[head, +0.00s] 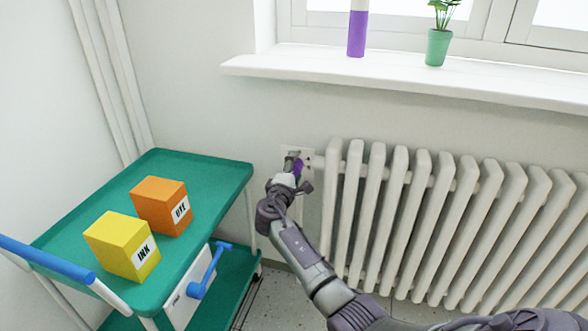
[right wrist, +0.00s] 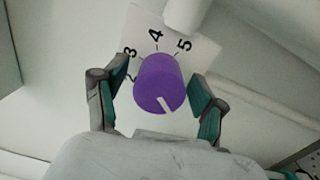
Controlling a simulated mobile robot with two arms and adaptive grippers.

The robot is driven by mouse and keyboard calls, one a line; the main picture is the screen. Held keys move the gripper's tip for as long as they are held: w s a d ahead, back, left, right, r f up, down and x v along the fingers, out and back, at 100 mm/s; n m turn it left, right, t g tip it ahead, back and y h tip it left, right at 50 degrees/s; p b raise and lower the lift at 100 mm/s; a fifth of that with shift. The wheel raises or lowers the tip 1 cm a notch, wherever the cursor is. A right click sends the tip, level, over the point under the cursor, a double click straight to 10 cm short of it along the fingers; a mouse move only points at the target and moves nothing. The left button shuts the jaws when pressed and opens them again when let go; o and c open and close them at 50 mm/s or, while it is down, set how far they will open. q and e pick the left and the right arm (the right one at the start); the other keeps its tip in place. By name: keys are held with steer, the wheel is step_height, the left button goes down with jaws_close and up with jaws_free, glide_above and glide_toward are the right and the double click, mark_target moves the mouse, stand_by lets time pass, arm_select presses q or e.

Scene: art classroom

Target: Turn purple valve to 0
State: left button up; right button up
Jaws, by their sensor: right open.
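The purple valve (head: 298,168) is a round knob on a white plate (head: 296,152) on the wall, at the left end of the radiator. In the right wrist view the purple valve (right wrist: 160,82) fills the space between the fingers of my right gripper (right wrist: 157,84). The fingers are open, one on each side, with a visible gap to the knob. The knob's white mark points down and slightly right there. My right gripper covers part of the valve in the head view.
A white radiator (head: 420,210) stands right of the valve, under a windowsill (head: 400,75) with a purple-and-white bottle (head: 357,32) and a potted plant (head: 438,47). A green cart (head: 215,172) at left holds a yellow INK box (head: 121,245) and an orange DYE box (head: 160,205).

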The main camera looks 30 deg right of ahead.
steer(key=v, duration=1.2)
